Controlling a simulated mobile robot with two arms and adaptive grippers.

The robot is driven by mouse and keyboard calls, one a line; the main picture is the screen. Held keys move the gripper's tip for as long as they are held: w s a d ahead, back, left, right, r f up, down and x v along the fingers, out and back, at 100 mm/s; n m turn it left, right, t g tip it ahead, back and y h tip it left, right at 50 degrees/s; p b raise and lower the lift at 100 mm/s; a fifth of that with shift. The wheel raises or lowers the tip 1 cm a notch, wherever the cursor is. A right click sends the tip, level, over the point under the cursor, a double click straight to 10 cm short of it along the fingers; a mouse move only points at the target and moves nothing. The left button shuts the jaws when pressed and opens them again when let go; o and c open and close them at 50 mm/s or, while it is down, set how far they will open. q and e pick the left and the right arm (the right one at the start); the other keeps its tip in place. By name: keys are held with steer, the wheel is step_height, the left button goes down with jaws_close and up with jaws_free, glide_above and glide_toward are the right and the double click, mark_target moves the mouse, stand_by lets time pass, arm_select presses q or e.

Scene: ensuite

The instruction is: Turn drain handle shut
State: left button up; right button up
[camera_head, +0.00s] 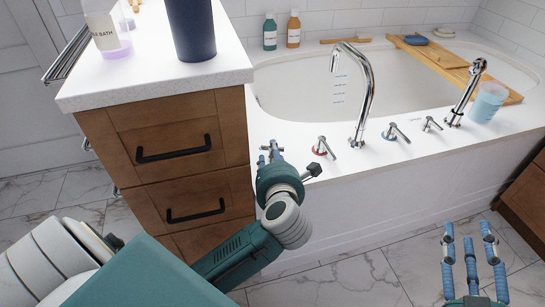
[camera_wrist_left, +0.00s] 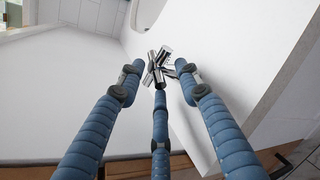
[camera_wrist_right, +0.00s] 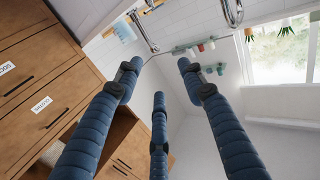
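A small chrome lever handle (camera_wrist_left: 157,70) stands on the white tub deck in the left wrist view. I cannot tell for certain whether it is the drain handle. My left gripper (camera_head: 270,156) is over the deck beside the cabinet corner, with its fingers pointing at this handle. In the left wrist view its fingers (camera_wrist_left: 157,80) are spread, with the handle between or just beyond the tips; contact is unclear. In the head view the gripper mostly hides this handle. My right gripper (camera_head: 468,240) is open and empty over the floor in front of the tub.
Along the deck stand a red-ringed handle (camera_head: 322,148), a tall faucet (camera_head: 366,90), a blue-ringed handle (camera_head: 396,132), a small chrome handle (camera_head: 431,124) and a hand shower (camera_head: 466,95). A blue cup (camera_head: 488,102) stands at right. The wooden cabinet (camera_head: 165,140) borders my left arm.

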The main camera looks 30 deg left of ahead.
arm_select(q)
steer(key=shift+c, duration=0.3)
jaws_close()
steer(key=shift+s, duration=0.1)
steer(key=shift+f, duration=0.1)
steer(key=shift+s+a+m+t+h+p, duration=0.15)
steer(key=shift+m+t+h+p, duration=0.25)
steer(key=shift+p, duration=0.55)
steer(key=shift+f+m+h+p, duration=0.25)
steer(key=shift+m+h+p, duration=0.15)
steer(key=shift+p, duration=0.1)
arm_select(e)
steer(key=s+d+f+g+h, duration=0.1)
steer(key=s+d+f+g, duration=0.1)
steer(key=f, duration=0.5)
steer(key=s+d+f+g+h, duration=0.1)
steer(key=s+d+f+g, duration=0.1)
steer(key=s+f+g, duration=0.3)
step_height(320, 180, down, 2)
steer(key=shift+s+f+g, duration=0.15)
steer(key=shift+f+g, duration=0.1)
steer(key=shift+g, duration=0.15)
arm_select(q)
steer(key=shift+o, duration=0.3)
jaws_free()
steer(key=shift+r, duration=0.1)
